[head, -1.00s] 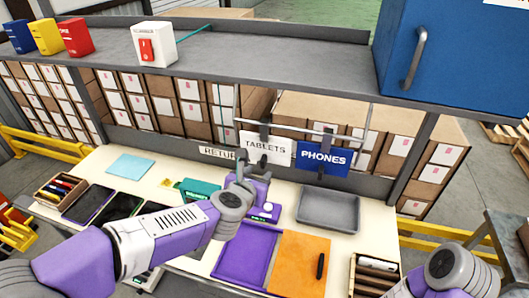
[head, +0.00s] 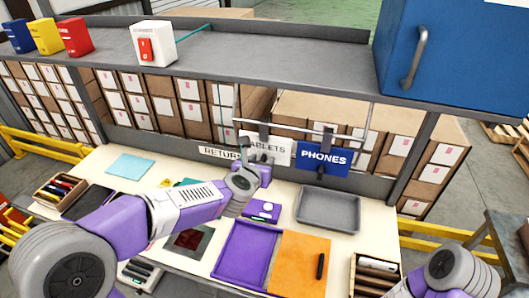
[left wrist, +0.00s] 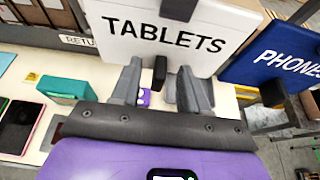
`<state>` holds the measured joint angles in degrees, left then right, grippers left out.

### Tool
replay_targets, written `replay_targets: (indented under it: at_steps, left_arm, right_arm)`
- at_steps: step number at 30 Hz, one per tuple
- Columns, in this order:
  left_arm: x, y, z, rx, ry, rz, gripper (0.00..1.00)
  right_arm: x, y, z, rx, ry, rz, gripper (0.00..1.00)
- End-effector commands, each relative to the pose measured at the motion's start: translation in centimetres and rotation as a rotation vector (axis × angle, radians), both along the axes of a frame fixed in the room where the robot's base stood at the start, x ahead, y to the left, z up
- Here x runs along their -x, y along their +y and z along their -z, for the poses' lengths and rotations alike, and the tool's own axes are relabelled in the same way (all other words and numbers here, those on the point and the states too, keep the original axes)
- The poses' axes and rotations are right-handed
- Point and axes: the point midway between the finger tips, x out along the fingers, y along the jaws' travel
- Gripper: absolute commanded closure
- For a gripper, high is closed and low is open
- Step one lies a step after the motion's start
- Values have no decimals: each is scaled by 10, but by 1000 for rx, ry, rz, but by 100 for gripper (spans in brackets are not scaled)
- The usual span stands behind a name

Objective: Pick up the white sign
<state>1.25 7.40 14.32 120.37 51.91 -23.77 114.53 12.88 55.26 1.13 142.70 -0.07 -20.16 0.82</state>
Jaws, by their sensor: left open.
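The white sign, lettered TABLETS (head: 278,150), hangs upright from a rail behind the table. Its left part is partly hidden by my left gripper in the head view. In the left wrist view the white sign (left wrist: 170,40) fills the upper middle. My left gripper (left wrist: 160,72) is open, its two fingers pointing at the sign's lower edge, with a small black piece showing between them. I cannot tell whether the fingers touch the sign. In the head view my left gripper (head: 262,166) is just in front of the sign. My right gripper is not in view.
The blue PHONES sign (head: 323,158) hangs close on the right. A RETURNS sign (head: 217,152) is at left. A grey shelf (head: 260,62) runs above. On the table are a teal box (left wrist: 64,89), a grey tray (head: 328,209) and a purple tray (head: 244,254).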

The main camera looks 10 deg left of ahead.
Motion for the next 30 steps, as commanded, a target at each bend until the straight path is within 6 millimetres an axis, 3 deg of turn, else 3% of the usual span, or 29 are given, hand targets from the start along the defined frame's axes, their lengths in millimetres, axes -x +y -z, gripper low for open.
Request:
replay_targets:
  at_steps: [2, 10, 23, 30]
  left_arm:
    - [0, 0, 0, 0, 0, 0, 58]
    - [0, 0, 0, 0, 0, 0, 100]
    - [2, 0, -2, -1, -2, -1, 100]
    - [17, 1, -19, -1, -5, -1, 100]
  right_arm:
    - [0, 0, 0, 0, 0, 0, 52]
    - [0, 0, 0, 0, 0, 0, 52]
    - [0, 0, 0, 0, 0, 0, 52]
    - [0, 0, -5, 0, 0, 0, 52]
